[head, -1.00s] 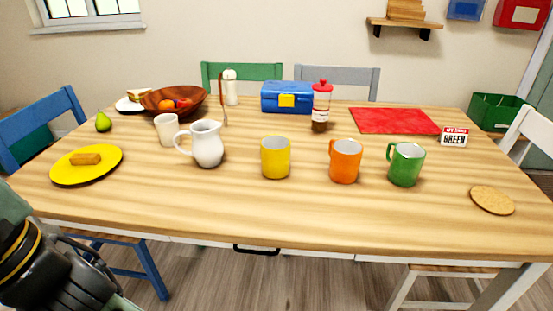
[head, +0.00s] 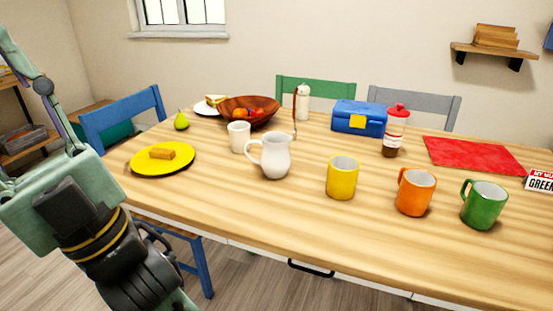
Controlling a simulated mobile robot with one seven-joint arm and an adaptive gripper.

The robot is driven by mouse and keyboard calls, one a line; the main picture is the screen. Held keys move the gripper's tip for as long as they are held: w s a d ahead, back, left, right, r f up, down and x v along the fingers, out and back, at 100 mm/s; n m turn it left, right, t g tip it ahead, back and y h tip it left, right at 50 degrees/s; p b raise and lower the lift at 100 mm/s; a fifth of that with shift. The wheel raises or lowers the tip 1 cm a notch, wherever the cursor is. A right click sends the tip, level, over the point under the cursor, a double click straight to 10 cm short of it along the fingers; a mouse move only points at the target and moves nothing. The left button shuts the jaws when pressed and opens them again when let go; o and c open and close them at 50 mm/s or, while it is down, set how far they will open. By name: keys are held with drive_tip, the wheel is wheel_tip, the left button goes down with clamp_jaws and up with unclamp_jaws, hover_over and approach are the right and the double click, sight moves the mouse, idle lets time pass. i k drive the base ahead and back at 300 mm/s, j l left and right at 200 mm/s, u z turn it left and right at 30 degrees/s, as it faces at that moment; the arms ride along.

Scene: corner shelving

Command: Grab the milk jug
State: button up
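The milk jug (head: 277,156) is a white pitcher with a spout and a handle on its left side. It stands upright on the wooden table (head: 260,212), left of the yellow mug (head: 342,178) and in front of the white cup (head: 238,137). Nothing touches it that I can see. My arm shows at the lower left, in front of the table's left side and well apart from the jug. The fingertips of my gripper are not visible.
A yellow plate (head: 146,168) with a small brown block lies left of the jug. Orange (head: 415,192) and green (head: 484,205) mugs stand to the right. Table in front of the jug is clear.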

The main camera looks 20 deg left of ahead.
sight(275, 161)
drive_tip(key=u, duration=0.95)
drive_tip(key=i+j+u, duration=0.1)
drive_tip(key=i+u, duration=0.45)
drive_tip(key=u, duration=0.15)
